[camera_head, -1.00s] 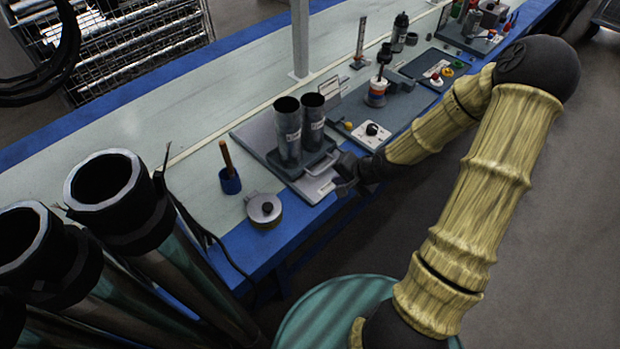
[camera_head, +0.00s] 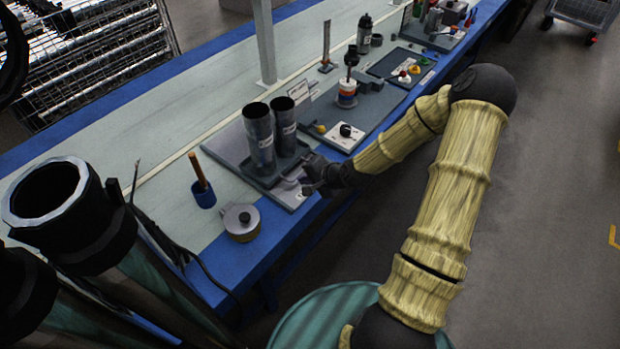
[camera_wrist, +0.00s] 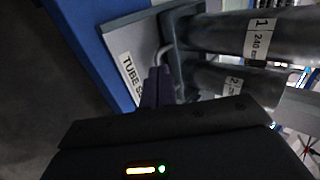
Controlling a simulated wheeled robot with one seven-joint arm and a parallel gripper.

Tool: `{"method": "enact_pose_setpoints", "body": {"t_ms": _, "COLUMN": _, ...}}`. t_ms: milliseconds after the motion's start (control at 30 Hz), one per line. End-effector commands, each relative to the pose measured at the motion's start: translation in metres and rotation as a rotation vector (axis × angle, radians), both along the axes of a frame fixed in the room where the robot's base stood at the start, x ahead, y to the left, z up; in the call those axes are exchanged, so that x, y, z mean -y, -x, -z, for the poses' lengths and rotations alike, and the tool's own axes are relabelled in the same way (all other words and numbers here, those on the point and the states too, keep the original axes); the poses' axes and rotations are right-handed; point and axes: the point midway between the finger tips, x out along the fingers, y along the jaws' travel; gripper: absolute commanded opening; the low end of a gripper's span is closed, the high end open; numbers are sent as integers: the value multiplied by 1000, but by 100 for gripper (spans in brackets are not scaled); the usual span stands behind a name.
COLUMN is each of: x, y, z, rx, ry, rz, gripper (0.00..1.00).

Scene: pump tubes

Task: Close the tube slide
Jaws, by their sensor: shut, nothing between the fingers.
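The tube slide is a dark carriage (camera_head: 262,180) on a grey base plate (camera_head: 222,148) at the table's front edge. It holds two upright dark grey tubes, the left one (camera_head: 258,140) and the right one (camera_head: 284,125). In the wrist view they carry labels "1 240" (camera_wrist: 262,38) and "2" (camera_wrist: 230,84). A thin pale handle (camera_wrist: 163,52) sticks out from the carriage beside a partly hidden "TUBE S" label (camera_wrist: 130,75). My gripper (camera_head: 306,182) is at the handle's front side. Its shut fingers (camera_wrist: 157,88) are beside or against the handle; contact is unclear.
A round lidded tin (camera_head: 241,223) and a blue cup with a brown stick (camera_head: 203,193) stand left of the slide. A small white panel with a black knob (camera_head: 345,137) lies to the right. Large tubes (camera_head: 70,215) stand in the left foreground.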

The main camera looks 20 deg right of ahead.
Motion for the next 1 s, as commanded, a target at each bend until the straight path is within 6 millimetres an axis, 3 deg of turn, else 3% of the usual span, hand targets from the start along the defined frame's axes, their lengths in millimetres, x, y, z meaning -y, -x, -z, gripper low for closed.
{"method": "enact_pose_setpoints", "body": {"t_ms": 300, "x": -26, "y": -34, "z": 40, "rx": -1, "ry": 0, "rz": -2, "gripper": 0}}
{"method": "enact_pose_setpoints", "body": {"t_ms": 600, "x": -46, "y": -63, "z": 38, "rx": -1, "ry": 2, "rz": -1, "gripper": 0}}
{"method": "enact_pose_setpoints", "body": {"t_ms": 1000, "x": -47, "y": -65, "z": 38, "rx": 0, "ry": 1, "rz": 1, "gripper": 0}}
